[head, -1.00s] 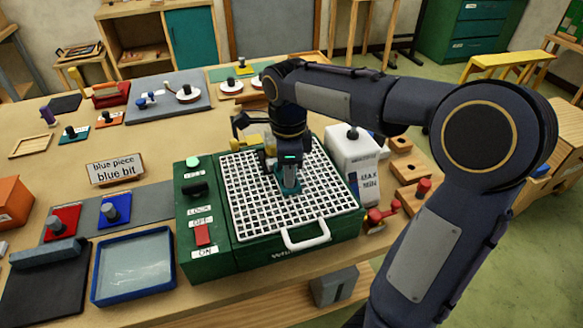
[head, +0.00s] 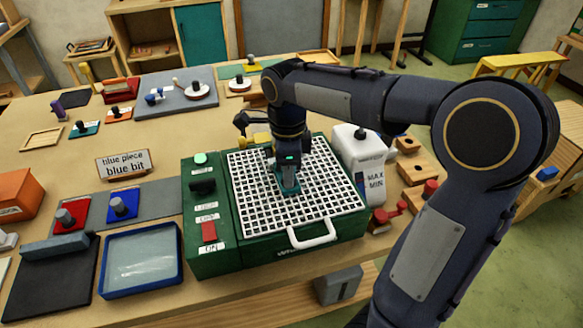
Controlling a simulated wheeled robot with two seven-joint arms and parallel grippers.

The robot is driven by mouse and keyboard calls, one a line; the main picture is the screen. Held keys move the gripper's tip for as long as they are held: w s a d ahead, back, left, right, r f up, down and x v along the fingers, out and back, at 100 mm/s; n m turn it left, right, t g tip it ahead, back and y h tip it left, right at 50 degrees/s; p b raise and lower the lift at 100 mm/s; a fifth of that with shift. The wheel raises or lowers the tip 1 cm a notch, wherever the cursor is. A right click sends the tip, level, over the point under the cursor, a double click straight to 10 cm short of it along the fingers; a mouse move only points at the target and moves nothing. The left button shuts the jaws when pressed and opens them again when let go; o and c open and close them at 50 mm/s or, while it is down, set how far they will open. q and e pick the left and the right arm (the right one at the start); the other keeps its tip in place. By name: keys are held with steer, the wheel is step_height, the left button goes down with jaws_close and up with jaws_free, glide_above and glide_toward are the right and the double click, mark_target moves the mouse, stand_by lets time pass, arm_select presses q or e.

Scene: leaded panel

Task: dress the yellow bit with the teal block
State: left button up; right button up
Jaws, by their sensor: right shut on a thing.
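My right gripper (head: 288,168) is shut on a teal block (head: 289,185), low over the white grid (head: 325,205) on top of the green machine (head: 215,262). I cannot tell whether the block touches the grid. No other yellow bit shows clearly on the grid. My left gripper is not in view.
The machine has a red switch (head: 208,232) and a white front handle (head: 312,235). A white water tank (head: 360,160) stands close on its right. A blue tray (head: 140,262) and a sign (head: 124,164) reading "blue piece blue bit" are to the left.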

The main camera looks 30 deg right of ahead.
steer(key=shift+w+a, duration=0.15)
steer(key=shift+a, duration=0.05)
steer(key=shift+d+r, duration=0.1)
steer(key=shift+d, duration=0.05)
stand_by(0.3)
steer(key=shift+s+d, duration=0.25)
steer(key=shift+d, duration=0.3)
steer(key=shift+d, duration=0.3)
steer(key=shift+s+d, duration=0.1)
steer(key=shift+d, duration=0.25)
steer(key=shift+a, duration=0.1)
stand_by(0.5)
